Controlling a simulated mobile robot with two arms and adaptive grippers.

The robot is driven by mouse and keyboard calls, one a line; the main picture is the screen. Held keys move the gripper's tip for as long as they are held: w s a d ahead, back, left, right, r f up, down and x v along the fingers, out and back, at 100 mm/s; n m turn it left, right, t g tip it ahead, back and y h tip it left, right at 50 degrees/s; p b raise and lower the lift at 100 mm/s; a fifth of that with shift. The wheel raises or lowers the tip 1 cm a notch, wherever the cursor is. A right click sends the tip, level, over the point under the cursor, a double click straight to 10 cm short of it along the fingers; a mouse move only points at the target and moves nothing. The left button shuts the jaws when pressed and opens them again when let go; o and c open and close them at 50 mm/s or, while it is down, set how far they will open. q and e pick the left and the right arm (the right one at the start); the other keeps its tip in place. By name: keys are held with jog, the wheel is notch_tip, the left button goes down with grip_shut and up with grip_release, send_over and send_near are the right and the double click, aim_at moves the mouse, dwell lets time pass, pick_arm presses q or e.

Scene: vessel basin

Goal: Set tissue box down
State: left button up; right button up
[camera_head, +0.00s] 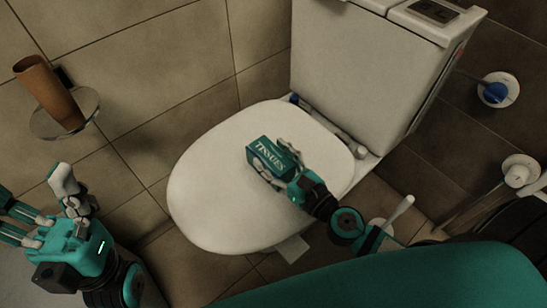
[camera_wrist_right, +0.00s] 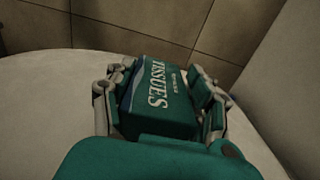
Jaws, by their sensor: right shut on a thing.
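The green tissue box (camera_head: 268,157) with white "TISSUES" lettering is at the middle of the white closed toilet lid (camera_head: 205,190). My right gripper (camera_head: 280,162) is shut on it, coming in from the lower right. In the right wrist view, the box (camera_wrist_right: 160,98) sits between the fingers of the right gripper (camera_wrist_right: 163,103), which press on both sides. I cannot tell whether its underside touches the lid. My left gripper (camera_head: 45,205) is open and empty at the far left, away from the toilet.
The white cistern (camera_head: 365,70) stands behind the lid. A brown cylinder (camera_head: 50,92) stands on a round wall shelf (camera_head: 88,108) at the upper left. A white brush handle (camera_head: 398,212) is right of the toilet. The lid around the box is clear.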

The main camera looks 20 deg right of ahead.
jog(key=shift+f, duration=0.15)
jog(key=o, duration=1.2)
jog(key=shift+s, duration=0.1)
